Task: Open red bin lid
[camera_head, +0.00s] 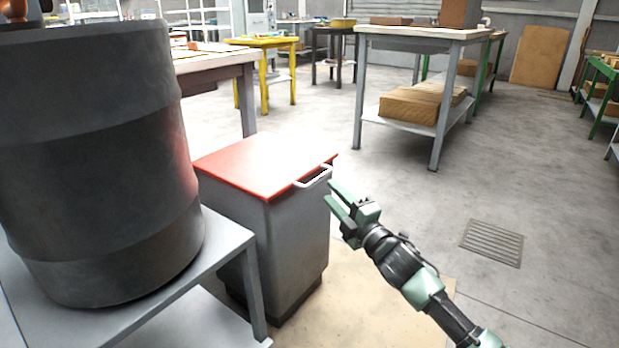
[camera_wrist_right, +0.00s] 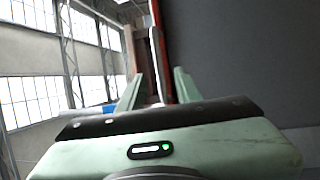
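The red bin is a grey box (camera_head: 290,248) with a flat red lid (camera_head: 262,164), which lies closed on top. A pale handle (camera_head: 314,177) sticks out from the lid's front right edge. My right gripper (camera_head: 333,194) is open, just right of and slightly below the handle, with its fingers pointing at the bin. In the right wrist view the two green fingers (camera_wrist_right: 158,88) stand apart with nothing gripped between them; the bin's grey side (camera_wrist_right: 245,60) fills the right, and the red lid edge (camera_wrist_right: 164,40) and pale handle (camera_wrist_right: 155,60) show ahead. My left gripper is not in view.
A large dark drum (camera_head: 95,160) stands on a grey metal table (camera_head: 225,243) left of the bin, close to it. A workbench (camera_head: 225,62) is behind the bin. A grey table (camera_head: 425,32) with boxes stands farther back. The floor to the right is clear, with a drain grate (camera_head: 492,243).

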